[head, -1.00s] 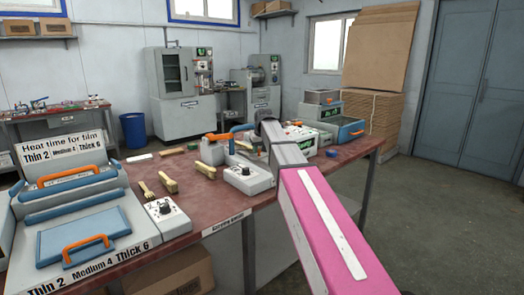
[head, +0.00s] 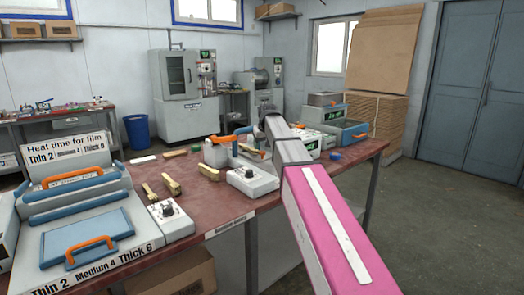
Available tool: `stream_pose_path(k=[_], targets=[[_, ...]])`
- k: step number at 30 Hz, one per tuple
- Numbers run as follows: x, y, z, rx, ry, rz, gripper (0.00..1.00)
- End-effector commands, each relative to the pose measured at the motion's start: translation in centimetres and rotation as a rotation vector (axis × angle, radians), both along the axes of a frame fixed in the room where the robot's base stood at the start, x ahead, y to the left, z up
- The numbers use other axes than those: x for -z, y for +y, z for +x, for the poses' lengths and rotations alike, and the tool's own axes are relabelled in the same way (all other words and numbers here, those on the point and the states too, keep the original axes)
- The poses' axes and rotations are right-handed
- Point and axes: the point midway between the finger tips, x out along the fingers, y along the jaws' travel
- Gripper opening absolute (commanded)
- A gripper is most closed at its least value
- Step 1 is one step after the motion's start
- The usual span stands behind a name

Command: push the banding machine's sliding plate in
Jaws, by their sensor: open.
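My pink and grey arm (head: 325,225) reaches from the lower right over the workbench. Its dark wrist end (head: 271,124) is above the back of the bench, and my gripper's jaws are hidden beyond it. A grey machine (head: 75,170) with a film heat-time sign stands at the near left. It has a blue plate (head: 70,244) with an orange handle on its front. Another grey machine (head: 330,112) with a blue front part (head: 356,134) stands at the bench's far right. I cannot tell for certain which is the banding machine, or how far any plate is out.
The red-brown bench top (head: 205,210) carries a control box (head: 166,218), a grey box with a knob (head: 252,181), short wooden pieces (head: 172,185) and an orange-handled item (head: 224,139). A cardboard stack (head: 372,118) stands behind. The floor at right (head: 450,220) is clear.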

Motion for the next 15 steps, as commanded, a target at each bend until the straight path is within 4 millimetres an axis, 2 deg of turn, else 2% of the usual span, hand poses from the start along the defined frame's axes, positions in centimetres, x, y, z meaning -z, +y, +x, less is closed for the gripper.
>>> stream_pose_path(k=[1,6,10,15], targets=[[-1.1,-0.1,-0.4,0.0,-0.004,0.001,0.58],[-3.8,-0.3,-1.5,0.0,-0.004,0.001,0.58],[-5.3,-0.5,-2.1,0.0,-0.003,0.002,0.58],[-6.3,-0.5,-2.5,0.0,-0.002,0.001,0.58]])
